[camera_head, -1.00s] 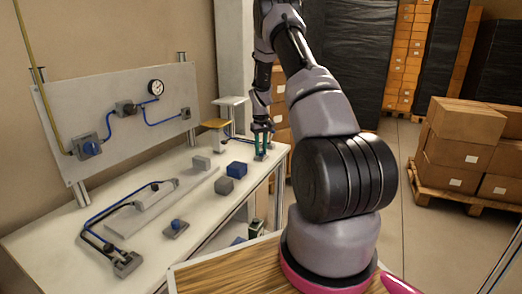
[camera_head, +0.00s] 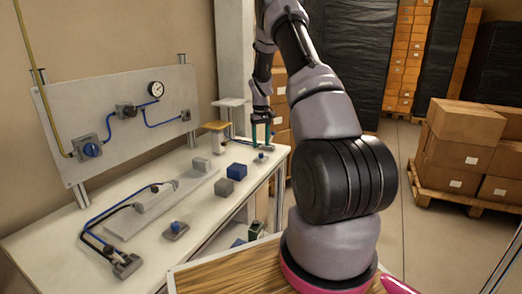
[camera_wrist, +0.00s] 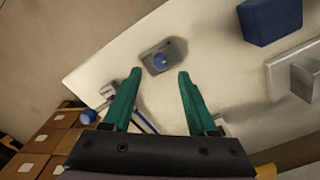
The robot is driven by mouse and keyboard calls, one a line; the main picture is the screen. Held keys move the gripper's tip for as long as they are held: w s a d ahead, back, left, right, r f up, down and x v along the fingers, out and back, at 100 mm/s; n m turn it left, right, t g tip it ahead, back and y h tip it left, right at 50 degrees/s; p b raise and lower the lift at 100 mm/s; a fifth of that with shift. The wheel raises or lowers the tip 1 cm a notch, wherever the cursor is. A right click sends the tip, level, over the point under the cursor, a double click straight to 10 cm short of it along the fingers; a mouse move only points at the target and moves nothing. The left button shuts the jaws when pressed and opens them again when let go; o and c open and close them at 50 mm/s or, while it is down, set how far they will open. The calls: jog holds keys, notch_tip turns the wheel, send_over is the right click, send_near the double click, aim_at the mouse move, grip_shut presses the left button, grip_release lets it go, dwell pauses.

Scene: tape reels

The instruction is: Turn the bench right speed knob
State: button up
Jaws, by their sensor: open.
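A small blue knob on a grey base (camera_head: 260,157) sits at the right far end of the white bench (camera_head: 150,262). The knob also shows in the wrist view (camera_wrist: 160,62). My gripper (camera_head: 261,145) is above it, fingers pointing down, with nothing between them. In the wrist view my gripper's green fingers (camera_wrist: 159,74) are apart, and the knob shows between and just beyond their tips. The fingers look clear of the knob. A second blue knob on a grey plate (camera_head: 176,228) sits at the bench's front edge, away from my gripper.
A blue block (camera_head: 237,170) and a grey block (camera_head: 224,187) stand left of the gripper. A stand with a yellowish top (camera_head: 215,126) and a white-topped stand (camera_head: 230,103) are behind. An upright panel (camera_head: 140,125) carries a gauge, a blue knob and tubing.

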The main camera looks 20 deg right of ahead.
notch_tip(320, 180, up, 6)
jog(key=shift+r, duration=0.15)
dwell(0.4)
